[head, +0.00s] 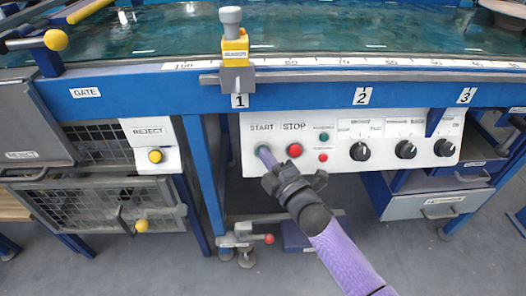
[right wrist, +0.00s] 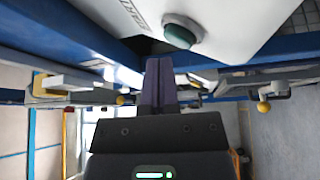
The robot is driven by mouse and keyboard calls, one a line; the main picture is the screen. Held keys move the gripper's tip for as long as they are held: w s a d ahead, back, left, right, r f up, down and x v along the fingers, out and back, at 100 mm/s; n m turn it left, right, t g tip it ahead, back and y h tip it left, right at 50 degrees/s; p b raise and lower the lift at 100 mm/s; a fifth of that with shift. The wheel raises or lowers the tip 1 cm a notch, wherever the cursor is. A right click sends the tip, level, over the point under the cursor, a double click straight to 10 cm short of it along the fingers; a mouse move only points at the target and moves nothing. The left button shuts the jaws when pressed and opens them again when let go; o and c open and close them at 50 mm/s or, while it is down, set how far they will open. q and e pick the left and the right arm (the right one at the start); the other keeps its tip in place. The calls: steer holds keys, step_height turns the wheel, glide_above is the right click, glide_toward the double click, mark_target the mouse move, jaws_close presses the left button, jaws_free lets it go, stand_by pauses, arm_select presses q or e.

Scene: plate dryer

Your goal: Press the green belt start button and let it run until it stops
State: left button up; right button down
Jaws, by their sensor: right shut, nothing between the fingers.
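The green start button (head: 262,149) is on the white control panel (head: 340,180), under the START label. In the right wrist view the green button (right wrist: 181,34) stands out from the panel, just beyond the fingertips. My right gripper (head: 265,153) is shut and empty, its fingertips at the button in the head view and partly covering it. In the right wrist view its closed fingers (right wrist: 160,66) appear slightly to one side of the button; I cannot tell whether they touch it. The blue-green belt (head: 330,30) lies above the panel. My left gripper is out of view.
A red stop button (head: 294,150) is just right of START, with small green and red buttons beyond it. Black knobs (head: 360,151) line the panel's right side. A yellow reject button (head: 155,156) and wire cage (head: 100,205) are at left. A red-tipped clamp (head: 268,239) sits below.

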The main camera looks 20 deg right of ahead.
arm_select(q)
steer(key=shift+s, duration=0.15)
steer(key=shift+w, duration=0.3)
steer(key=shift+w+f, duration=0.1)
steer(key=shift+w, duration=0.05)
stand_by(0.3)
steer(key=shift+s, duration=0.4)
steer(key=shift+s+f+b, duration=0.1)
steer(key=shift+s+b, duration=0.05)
steer(key=shift+b, duration=0.15)
stand_by(0.3)
